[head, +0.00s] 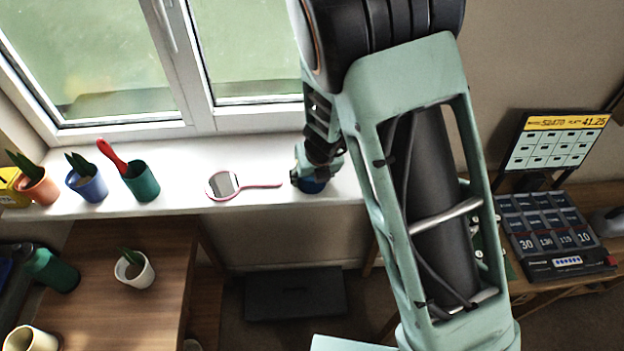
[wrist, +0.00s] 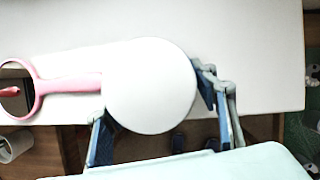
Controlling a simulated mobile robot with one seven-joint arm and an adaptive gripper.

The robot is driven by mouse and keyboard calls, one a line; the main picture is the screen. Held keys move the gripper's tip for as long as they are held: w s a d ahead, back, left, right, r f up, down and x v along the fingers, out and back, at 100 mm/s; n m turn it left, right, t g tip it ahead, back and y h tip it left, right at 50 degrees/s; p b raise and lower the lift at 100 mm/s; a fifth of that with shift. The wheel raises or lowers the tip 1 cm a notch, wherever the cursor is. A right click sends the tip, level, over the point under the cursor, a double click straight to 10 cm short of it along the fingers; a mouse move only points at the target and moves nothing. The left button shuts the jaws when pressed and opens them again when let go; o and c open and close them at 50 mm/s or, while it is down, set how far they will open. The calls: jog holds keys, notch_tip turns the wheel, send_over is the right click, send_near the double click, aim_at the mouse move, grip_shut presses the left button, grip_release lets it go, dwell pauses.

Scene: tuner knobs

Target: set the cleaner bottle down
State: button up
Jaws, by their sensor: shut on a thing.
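The cleaner bottle appears in the wrist view as a large round white shape (wrist: 150,85), seen end-on between the fingers. My gripper (wrist: 158,100) is shut on it, one finger on each side. In the head view my gripper (head: 318,172) is over the front edge of the white windowsill (head: 250,203), right of the hand mirror. A small blue patch (head: 312,186) shows under it; I cannot tell whether this is the bottle or a finger. The rest of the bottle is hidden there. I cannot tell whether it touches the sill.
A pink hand mirror (head: 222,185) lies on the sill, its handle pointing toward my gripper. A green pot (head: 142,182) with a red-handled tool, a blue pot (head: 90,187) and an orange pot (head: 42,190) stand further left. A wooden table (head: 140,235) is below.

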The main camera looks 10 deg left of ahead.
jog(key=o, duration=1.6)
jog(key=shift+r, duration=0.15)
jog(key=shift+s+r+p, duration=0.15)
jog(key=shift+r+p, duration=0.15)
jog(key=shift+r, duration=0.05)
jog(key=p+v, duration=0.5)
jog(key=v, duration=0.6)
jog(key=shift+p, duration=0.4)
